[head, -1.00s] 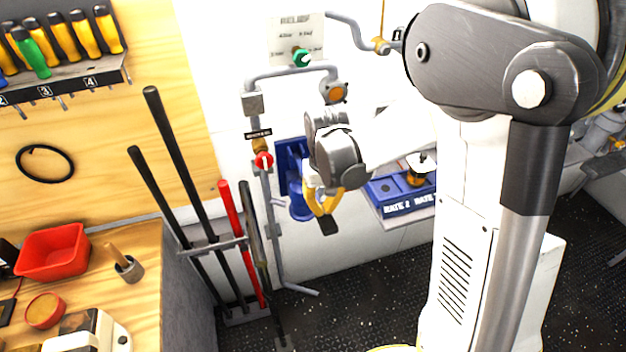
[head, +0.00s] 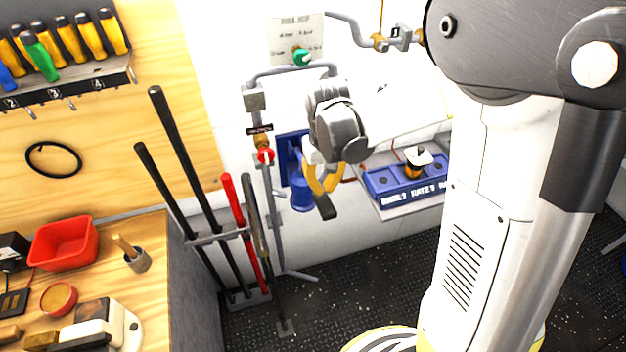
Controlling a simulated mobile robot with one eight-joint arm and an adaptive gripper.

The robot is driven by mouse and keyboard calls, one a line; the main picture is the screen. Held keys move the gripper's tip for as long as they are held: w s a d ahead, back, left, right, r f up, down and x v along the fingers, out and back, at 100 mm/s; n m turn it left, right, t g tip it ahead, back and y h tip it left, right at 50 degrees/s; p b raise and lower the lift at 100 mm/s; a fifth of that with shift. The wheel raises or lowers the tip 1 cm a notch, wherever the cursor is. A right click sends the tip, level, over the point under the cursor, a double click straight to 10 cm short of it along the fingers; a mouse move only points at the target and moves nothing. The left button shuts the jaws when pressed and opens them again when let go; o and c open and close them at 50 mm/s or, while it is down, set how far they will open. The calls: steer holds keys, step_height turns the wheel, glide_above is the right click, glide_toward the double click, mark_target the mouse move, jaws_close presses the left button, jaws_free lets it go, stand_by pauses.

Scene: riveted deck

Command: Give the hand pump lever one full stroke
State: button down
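A blue hand pump (head: 301,192) is fixed low on the white wall, on a blue back plate, beside grey pipework. I cannot make out its lever apart from the body; my gripper and wrist cover the pump's right side. My gripper (head: 325,207) points downward at the pump's lower right, with yellow fingers and a dark tip. The finger ends appear close together, but they overlap in this view. I cannot tell whether they are shut, whether they hold anything, or whether they touch the pump.
A rack of black and red bars (head: 232,215) stands left of the pump. A blue labelled box (head: 408,190) is on a shelf to the right. Dark floor (head: 350,290) is open below.

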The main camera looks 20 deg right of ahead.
steer(key=shift+r+p, duration=1.75)
steer(key=shift+r, duration=0.8)
steer(key=s+b, duration=0.1)
steer(key=b, duration=0.2)
steer(key=shift+f+t, duration=0.15)
steer(key=shift+t, duration=0.25)
steer(key=s+b, duration=0.1)
steer(key=b, duration=0.1)
steer(key=s+t+b, duration=0.1)
steer(key=s+b, duration=0.1)
steer(key=b, duration=0.1)
steer(key=s+t+b, duration=0.1)
steer(key=s+b, duration=0.1)
steer(key=shift+f, duration=0.4)
steer(key=s+f+t+b, duration=0.4)
steer(key=s+f+b, duration=0.1)
steer(key=b, duration=0.4)
steer(key=shift+s, duration=0.9)
